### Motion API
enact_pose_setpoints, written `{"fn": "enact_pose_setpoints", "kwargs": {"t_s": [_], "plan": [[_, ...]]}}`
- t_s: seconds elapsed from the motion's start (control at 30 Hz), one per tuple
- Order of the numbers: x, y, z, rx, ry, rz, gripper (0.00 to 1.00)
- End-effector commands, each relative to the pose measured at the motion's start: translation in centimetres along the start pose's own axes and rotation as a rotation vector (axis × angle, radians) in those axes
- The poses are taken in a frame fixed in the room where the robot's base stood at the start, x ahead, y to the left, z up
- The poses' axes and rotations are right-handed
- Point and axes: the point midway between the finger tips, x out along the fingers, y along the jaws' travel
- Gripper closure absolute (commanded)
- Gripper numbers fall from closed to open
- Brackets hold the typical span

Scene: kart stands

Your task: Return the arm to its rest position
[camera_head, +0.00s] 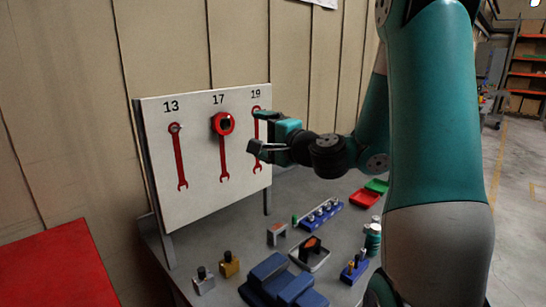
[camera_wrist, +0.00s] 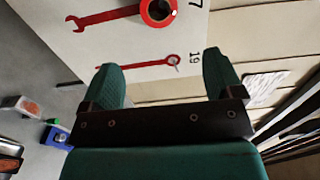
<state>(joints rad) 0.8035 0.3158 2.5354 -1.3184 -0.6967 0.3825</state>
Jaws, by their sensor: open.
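My gripper (camera_head: 262,132) is at the end of my teal arm, raised in front of the right part of a white tool board. Its two fingers are apart with nothing between them. In the wrist view the gripper (camera_wrist: 160,78) also shows open and empty, with the board's 19 wrench outline beyond the fingers. The white board (camera_head: 200,180) stands upright on the grey table (camera_head: 330,200) and bears red wrench outlines marked 13, 17 and 19. A red ring-shaped thing (camera_head: 215,123) with a dark centre sits at the top of the 17 outline. My fingers partly hide the 19 outline.
On the table stand a blue block fixture (camera_head: 283,284), a blue rack (camera_head: 318,216), a red tray (camera_head: 364,198), a green tray (camera_head: 377,186) and small silver and yellow blocks. A red surface (camera_head: 60,270) lies at the lower left. Open floor (camera_head: 520,190) shows at right.

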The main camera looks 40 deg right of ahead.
Motion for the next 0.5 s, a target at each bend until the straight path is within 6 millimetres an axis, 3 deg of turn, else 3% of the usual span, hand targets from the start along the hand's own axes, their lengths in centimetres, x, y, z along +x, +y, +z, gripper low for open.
{"fn": "enact_pose_setpoints", "kwargs": {"t_s": [0.03,0.5], "plan": [[-1.0,0.6,-0.1,-0.006,0.003,-0.006,0.14],[-3.3,0.1,0.1,-0.003,-0.002,-0.001,0.14]]}}
